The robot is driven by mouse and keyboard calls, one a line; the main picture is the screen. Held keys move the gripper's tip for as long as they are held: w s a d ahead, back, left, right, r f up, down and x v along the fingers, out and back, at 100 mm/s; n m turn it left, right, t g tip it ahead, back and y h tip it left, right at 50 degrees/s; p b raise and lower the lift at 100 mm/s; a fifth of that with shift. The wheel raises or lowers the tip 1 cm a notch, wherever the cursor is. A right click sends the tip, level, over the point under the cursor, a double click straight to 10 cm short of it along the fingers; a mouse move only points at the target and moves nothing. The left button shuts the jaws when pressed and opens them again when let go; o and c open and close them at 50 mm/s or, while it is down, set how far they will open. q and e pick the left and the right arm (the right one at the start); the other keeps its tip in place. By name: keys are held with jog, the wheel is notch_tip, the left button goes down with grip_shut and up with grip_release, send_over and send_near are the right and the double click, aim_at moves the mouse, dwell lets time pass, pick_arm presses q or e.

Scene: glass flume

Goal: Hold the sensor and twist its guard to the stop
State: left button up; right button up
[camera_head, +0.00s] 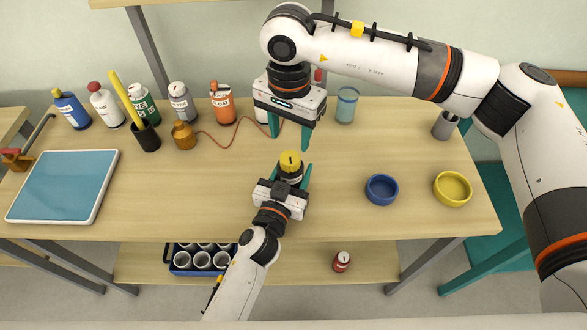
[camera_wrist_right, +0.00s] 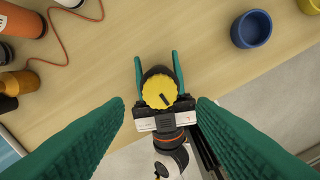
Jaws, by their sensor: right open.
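The sensor (camera_head: 290,173) is a dark, short cylinder topped by a yellow ribbed guard (camera_head: 290,159). In the right wrist view the guard (camera_wrist_right: 159,92) faces the camera and has a dark slanted mark on top. My left gripper (camera_head: 291,172) comes up from the bottom, with its teal fingers on both sides of the sensor, shut on its dark body. My right gripper (camera_head: 291,138) hangs behind and above the guard, fingers open and empty, pointing down. In the right wrist view the guard lies between its fingers, farther off and not touched.
A blue bowl (camera_head: 382,189) and yellow bowl (camera_head: 453,188) stand to the right on the wooden table (camera_head: 340,220). Bottles, a pen cup (camera_head: 147,137) and a brass jar (camera_head: 184,135) with an orange cord stand behind left. A blue-topped tray (camera_head: 63,186) lies at left.

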aim_at(290, 157)
jog(key=shift+f, duration=3.4)
jog(key=c, duration=0.6)
